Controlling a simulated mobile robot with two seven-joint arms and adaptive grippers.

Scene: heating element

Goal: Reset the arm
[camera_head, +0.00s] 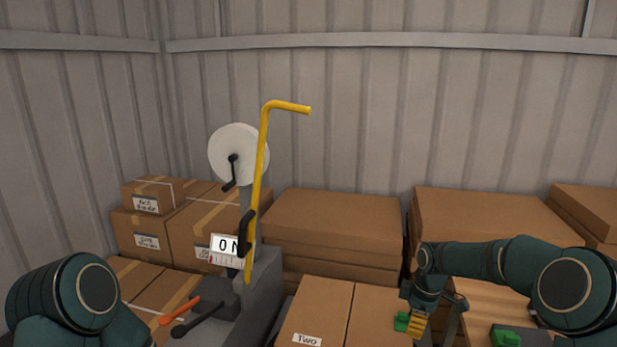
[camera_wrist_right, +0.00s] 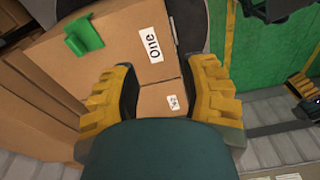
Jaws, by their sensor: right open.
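A tall yellow bent bar (camera_head: 262,170) stands almost upright on a grey machine (camera_head: 262,290), its top end bent to the right. My right gripper (camera_head: 412,322) points down at the lower right, well apart from the bar. In the right wrist view its ridged yellow fingers (camera_wrist_right: 163,85) are spread, with nothing between them but boxes beyond. My left arm shows at the lower left of the head view, its gripper out of frame. A yellow ridged finger (camera_wrist_right: 302,86) at the right edge of the wrist view looks like my left gripper, mostly cut off.
The machine has a white crank wheel (camera_head: 236,153), a sign reading "0 N" (camera_head: 228,244) and an orange-handled lever (camera_head: 180,310). Cardboard boxes (camera_head: 332,225) line the wall. A box labelled "One" (camera_wrist_right: 120,45) bears a green clip (camera_wrist_right: 84,37). The air between bar and right arm is clear.

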